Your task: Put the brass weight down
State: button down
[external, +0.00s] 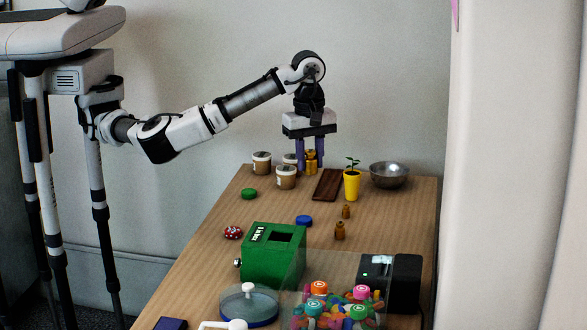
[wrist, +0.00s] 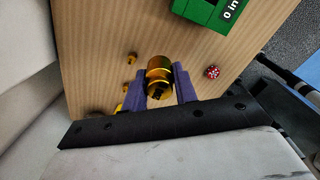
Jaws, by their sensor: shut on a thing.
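The large brass weight (external: 311,158) is between the two purple fingers of my gripper (external: 309,163), near the back of the table (external: 215,235). In the wrist view, my gripper (wrist: 160,88) is shut on the brass weight (wrist: 159,70), with a finger on each side. The weight looks about upright in the external view. It is low over the back of the table, by the left end of a dark wooden tray (external: 327,184). I cannot tell whether its base touches anything. Two smaller brass weights (external: 346,211) (external: 340,231) stand on the table.
Lidded jars (external: 286,177) stand close left of my gripper. A yellow plant pot (external: 352,186) and a metal bowl (external: 389,175) are to the right. A green box (external: 272,256), a clear bin (external: 320,290) and a black device (external: 405,280) fill the front. The middle left is mostly clear.

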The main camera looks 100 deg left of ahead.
jog(key=w+a, duration=0.2)
jog(key=w, duration=0.4)
jog(key=shift+n, duration=0.3)
jog(key=f, duration=1)
jog(key=f+p, duration=0.1)
jog(key=f, duration=0.9)
jog(key=shift+d+f, duration=0.2)
jog(key=shift+f, duration=0.1)
jog(key=shift+f, duration=0.1)
jog(key=c, duration=1.1)
grip_release()
notch_tip(320, 180, up, 12)
jog(key=b, duration=0.1)
